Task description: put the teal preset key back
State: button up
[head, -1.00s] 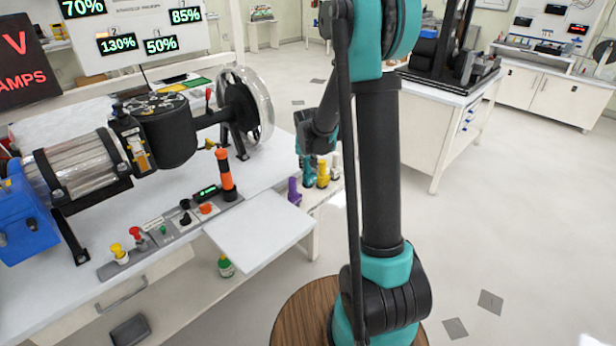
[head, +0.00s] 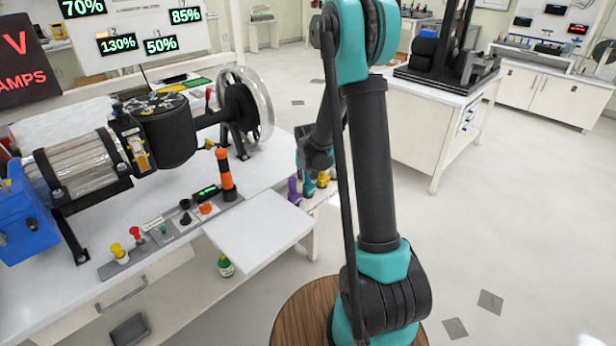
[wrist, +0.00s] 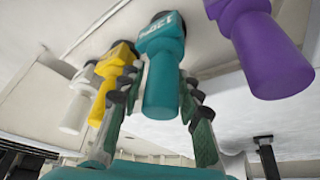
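The teal preset key (wrist: 161,80) is in the middle of the wrist view, its lettered head up and its rounded handle end towards the camera. My gripper (wrist: 160,88) has one finger on each side of it, with the fingertips close against the key near its head. In the head view, the teal key (head: 309,189) shows small under my gripper, between the purple key and the yellow key. Its lower end and any seat under it are hard to make out.
The purple key (wrist: 262,50) stands close on the right in the wrist view. The yellow key (wrist: 113,78) and white key (wrist: 80,102) are on the left. In the head view, a bench with a motor rig (head: 165,130) and a light panel (head: 262,228) lie left of them.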

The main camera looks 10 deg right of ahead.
jog(key=shift+o, duration=0.5)
jog(key=d+v, duration=0.1)
jog(key=v, duration=1.1)
jog(key=s+d+f+n, duration=0.1)
jog(key=s+f, duration=0.1)
jog(key=s, duration=1.1)
jog(key=s+d+f, duration=0.2)
jog(key=s, duration=1.2)
jog(key=shift+s+d+n+y, duration=0.2)
jog(key=shift+d+n+y, duration=0.05)
jog(key=shift+n+y, duration=0.15)
